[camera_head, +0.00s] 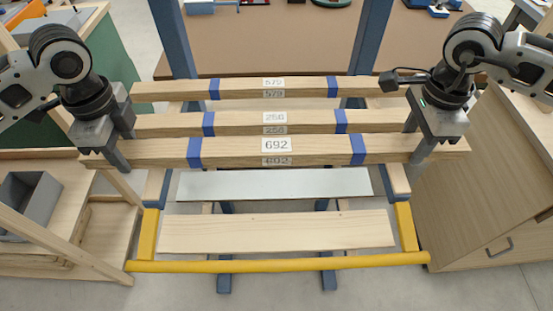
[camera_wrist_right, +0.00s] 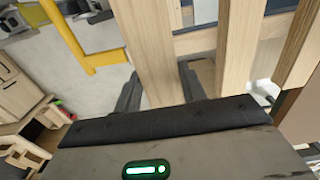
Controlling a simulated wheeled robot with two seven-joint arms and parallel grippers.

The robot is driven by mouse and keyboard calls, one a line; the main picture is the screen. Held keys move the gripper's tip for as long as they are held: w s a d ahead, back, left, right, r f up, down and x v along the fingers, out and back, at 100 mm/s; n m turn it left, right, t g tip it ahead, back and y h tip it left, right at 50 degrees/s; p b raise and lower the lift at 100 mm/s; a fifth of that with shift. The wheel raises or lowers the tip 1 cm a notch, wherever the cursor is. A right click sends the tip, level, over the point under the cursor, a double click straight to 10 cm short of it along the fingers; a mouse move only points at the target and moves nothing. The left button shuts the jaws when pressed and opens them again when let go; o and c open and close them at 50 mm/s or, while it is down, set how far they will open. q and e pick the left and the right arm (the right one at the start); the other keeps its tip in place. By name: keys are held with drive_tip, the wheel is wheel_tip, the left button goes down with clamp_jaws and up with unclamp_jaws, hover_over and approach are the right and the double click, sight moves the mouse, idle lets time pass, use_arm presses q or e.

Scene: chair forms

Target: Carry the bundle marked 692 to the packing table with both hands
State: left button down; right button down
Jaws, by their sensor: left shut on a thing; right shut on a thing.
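The bundle marked 692 (camera_head: 230,151) is a long light wooden bundle with two blue bands and a white label. It lies level, nearest to me of three such bundles at the blue rack. My left gripper (camera_head: 107,157) is shut on its left end. My right gripper (camera_head: 417,143) is shut on its right end. In the right wrist view the bundle (camera_wrist_right: 150,50) runs between the two fingers. I cannot tell whether it rests on the rack or hangs just clear. No table in view is marked as the packing table.
The bundles marked 256 (camera_head: 270,123) and 579 (camera_head: 300,87) lie close behind. Below are a pale board (camera_head: 275,184), a wooden board (camera_head: 280,232) and a yellow rail (camera_head: 280,266). A brown surface (camera_head: 290,45) is beyond; a wooden cabinet (camera_head: 465,190) stands right, a grey bin (camera_head: 35,200) left.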

use_arm(q)
drive_tip(key=shift+w, duration=0.1)
use_arm(e)
drive_tip(key=shift+w, duration=0.1)
idle(0.4)
